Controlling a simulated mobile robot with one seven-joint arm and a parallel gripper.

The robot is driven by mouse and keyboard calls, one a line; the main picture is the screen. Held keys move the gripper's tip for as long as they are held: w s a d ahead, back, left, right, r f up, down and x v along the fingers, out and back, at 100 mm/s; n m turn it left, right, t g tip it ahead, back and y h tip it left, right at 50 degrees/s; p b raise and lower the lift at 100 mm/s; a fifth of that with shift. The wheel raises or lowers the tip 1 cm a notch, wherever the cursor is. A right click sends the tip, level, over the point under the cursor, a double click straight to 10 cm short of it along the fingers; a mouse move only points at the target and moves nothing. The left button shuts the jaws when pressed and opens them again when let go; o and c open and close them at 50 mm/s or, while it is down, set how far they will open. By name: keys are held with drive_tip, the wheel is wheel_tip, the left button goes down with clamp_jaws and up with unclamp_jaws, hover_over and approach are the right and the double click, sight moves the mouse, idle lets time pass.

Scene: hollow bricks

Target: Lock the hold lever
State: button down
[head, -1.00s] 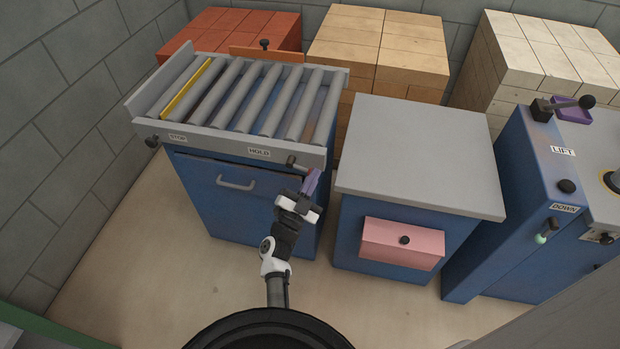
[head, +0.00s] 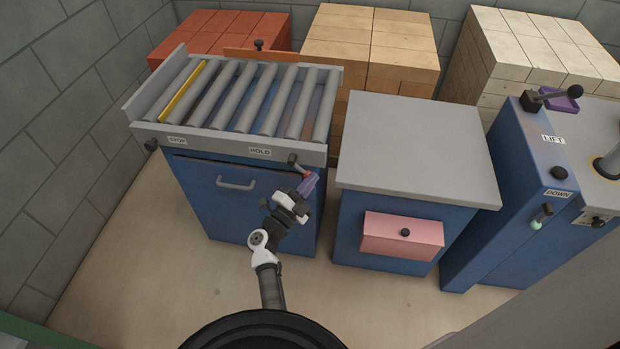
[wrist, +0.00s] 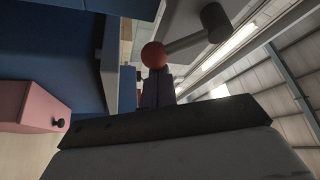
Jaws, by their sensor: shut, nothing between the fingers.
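The hold lever is on the front right corner of the roller table, beside the HOLD label (head: 260,151). Its dark pivot (head: 293,159) and small red ball (head: 308,173) show in the head view, with the arm sloping down to the right. In the wrist view the red ball (wrist: 155,54) stands just beyond my fingertips, and a grey rod runs from it up right to the dark pivot (wrist: 215,24). My gripper (head: 309,184) is shut and empty, its purple fingers right at the ball. I cannot tell whether they touch it.
The roller table (head: 240,146) has another knob at its left end, by the STOP label (head: 177,141). A grey-topped cabinet (head: 415,150) with a pink drawer (head: 402,236) stands close on the right, across a narrow gap. The floor in front is clear.

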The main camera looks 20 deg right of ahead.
drive_tip(key=a+f+m+g+y, duration=0.1)
drive_tip(key=m, duration=0.1)
drive_tip(key=w+a+f+m+y+p, duration=0.1)
drive_tip(key=m, duration=0.1)
drive_tip(key=w+a+m+g+p, duration=0.1)
drive_tip(key=m, duration=0.2)
drive_tip(key=shift+w+a+f+g+y, duration=0.2)
drive_tip(key=shift+a+f+g+y, duration=0.1)
drive_tip(key=shift+f+y, duration=0.1)
idle(0.6)
